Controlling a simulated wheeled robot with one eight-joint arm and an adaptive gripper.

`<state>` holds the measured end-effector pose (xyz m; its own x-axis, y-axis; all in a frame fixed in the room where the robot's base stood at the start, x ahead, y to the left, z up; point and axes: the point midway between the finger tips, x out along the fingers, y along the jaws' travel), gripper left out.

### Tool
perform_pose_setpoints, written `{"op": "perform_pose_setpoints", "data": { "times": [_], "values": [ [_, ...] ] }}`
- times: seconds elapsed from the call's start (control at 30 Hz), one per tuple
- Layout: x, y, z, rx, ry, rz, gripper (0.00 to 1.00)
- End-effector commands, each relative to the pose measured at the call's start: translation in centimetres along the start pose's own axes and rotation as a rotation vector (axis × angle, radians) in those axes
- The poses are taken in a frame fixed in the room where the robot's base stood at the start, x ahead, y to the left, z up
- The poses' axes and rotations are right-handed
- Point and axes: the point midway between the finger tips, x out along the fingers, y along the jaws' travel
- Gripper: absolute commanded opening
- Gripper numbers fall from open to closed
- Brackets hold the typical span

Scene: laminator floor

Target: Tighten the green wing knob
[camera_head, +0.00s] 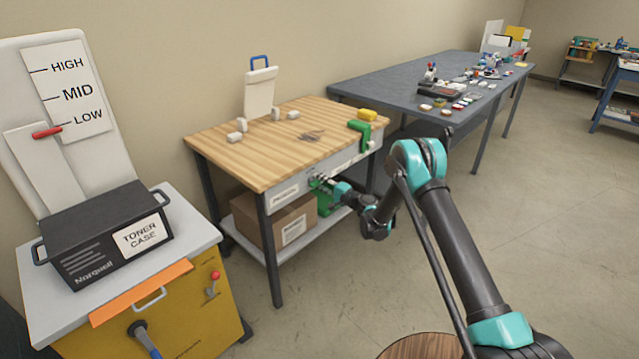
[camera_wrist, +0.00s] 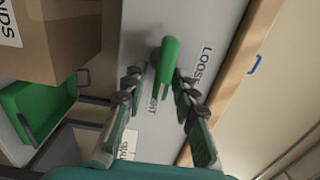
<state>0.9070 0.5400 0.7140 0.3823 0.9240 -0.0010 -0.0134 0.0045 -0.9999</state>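The green wing knob (camera_wrist: 171,60) shows in the wrist view on the pale front panel (camera_wrist: 200,25) of the wooden bench. It is elongated, with its lower part between my fingertips. A "LOOSE" label is beside it, and a partly hidden label ending in "GHT" is below it. My gripper (camera_wrist: 160,77) is open, one finger on each side of the knob, with gaps visible; I cannot tell whether the tips reach around it in depth. In the head view my gripper (camera_head: 326,183) is at the bench front, and the knob is largely hidden there or too small to tell.
A cardboard box (camera_head: 277,219) and a green bin (camera_wrist: 38,112) are below the panel. A green clamp (camera_head: 361,136) and yellow block (camera_head: 367,114) are at the bench's right end. A toner case (camera_head: 105,232) stands on a cabinet at left. Open floor lies to the right.

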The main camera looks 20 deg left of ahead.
Motion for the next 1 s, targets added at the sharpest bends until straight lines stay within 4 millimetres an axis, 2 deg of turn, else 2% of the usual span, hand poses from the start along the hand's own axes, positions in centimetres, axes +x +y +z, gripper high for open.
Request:
{"op": "perform_pose_setpoints", "data": {
  "times": [0.3, 0.47, 0.8, 1.0],
  "values": [
    [0.0, 0.0, 0.0, 0.001, 0.0, -0.001, 0.34],
    [-1.1, -0.1, -0.1, 0.001, 0.001, -0.001, 0.34],
    [-7.7, 0.0, -0.1, 0.0, 0.003, -0.001, 0.34],
    [-10.7, 0.0, 0.0, 0.0, 0.002, 0.0, 0.34]
  ]
}}
